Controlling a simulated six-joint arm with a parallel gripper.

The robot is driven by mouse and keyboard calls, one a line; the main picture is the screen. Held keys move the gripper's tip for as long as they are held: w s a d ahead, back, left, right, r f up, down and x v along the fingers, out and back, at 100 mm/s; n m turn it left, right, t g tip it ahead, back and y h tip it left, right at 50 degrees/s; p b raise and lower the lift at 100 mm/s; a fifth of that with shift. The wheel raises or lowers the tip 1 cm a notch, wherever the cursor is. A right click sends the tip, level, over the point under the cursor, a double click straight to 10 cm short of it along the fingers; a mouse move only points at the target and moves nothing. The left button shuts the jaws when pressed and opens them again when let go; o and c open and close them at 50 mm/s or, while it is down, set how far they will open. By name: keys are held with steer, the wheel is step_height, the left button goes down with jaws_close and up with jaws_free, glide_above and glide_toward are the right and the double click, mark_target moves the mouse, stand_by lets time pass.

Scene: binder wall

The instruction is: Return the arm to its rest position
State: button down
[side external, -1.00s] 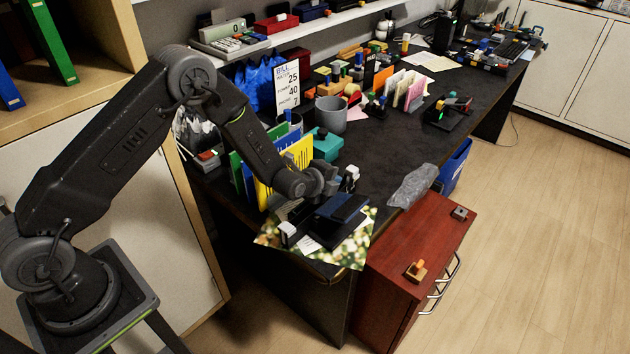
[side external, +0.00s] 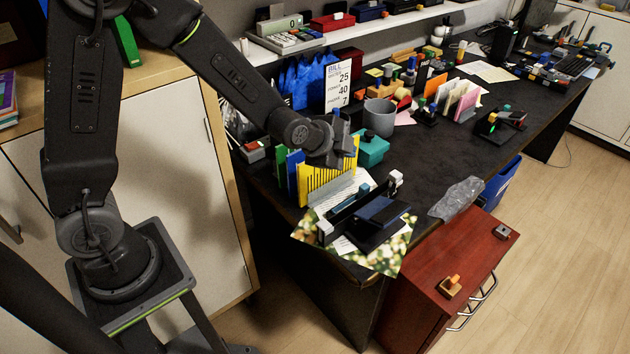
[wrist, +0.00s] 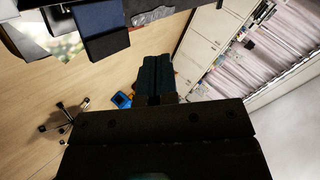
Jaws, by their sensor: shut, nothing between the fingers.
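My gripper (side external: 341,139) is above the near end of the black desk, close over the coloured upright binders and file holders. It is shut and empty. In the wrist view its closed fingers (wrist: 157,78) point out over the wooden floor. My arm reaches over from the stand on the left, with its elbow raised out of the top of the side view. The yellow file holder (side external: 328,183) stands just below the gripper; I cannot tell whether they touch.
A black stapler-like punch (side external: 378,215) lies on a floral sheet (side external: 310,232) at the desk corner. A grey cup (side external: 379,117) and teal box (side external: 371,150) stand behind. A red drawer cabinet (side external: 452,265) is at the right. A wooden cabinet (side external: 170,180) stands behind my arm.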

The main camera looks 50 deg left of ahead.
steer(key=s+r+n+g, duration=0.1)
steer(key=s+r+n, duration=0.3)
steer(key=s, duration=0.4)
steer(key=s+a+r+n+g, duration=0.1)
steer(key=s+r+n, duration=0.3)
steer(key=s, duration=0.5)
steer(key=s+a+r+n+g, duration=0.1)
steer(key=s+r+n, duration=0.3)
steer(key=s, duration=0.4)
steer(key=shift+s+r+n+g, duration=0.4)
steer(key=shift+r+g, duration=0.35)
steer(key=shift+g, duration=0.05)
